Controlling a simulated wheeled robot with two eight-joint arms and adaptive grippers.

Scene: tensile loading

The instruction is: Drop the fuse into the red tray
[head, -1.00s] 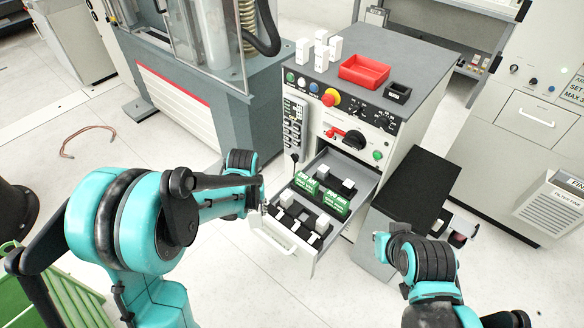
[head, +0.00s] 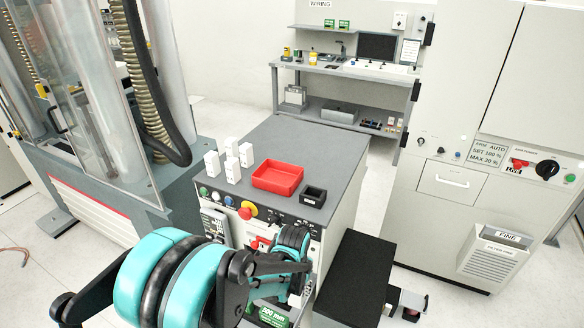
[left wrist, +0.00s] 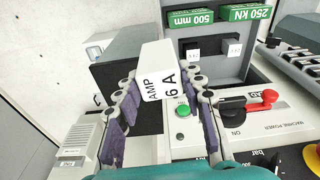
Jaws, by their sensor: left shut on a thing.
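The red tray (head: 268,180) sits empty on the grey top of the cabinet in the head view. My left gripper (left wrist: 162,88) is shut on a white fuse (left wrist: 158,72) marked "AMP" and "16 A", with a purple-padded finger on each side. In the head view my left arm's dark wrist is in front of the cabinet, below and nearer than the tray. The fingers and fuse are mostly hidden there. The tray is not seen in the left wrist view. My right gripper is not in view.
Several white blocks (head: 231,162) stand left of the tray, and a small black bin (head: 313,196) sits to its right. A red-and-yellow stop button (head: 245,211) is on the cabinet front. The cabinet top behind the tray is clear.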

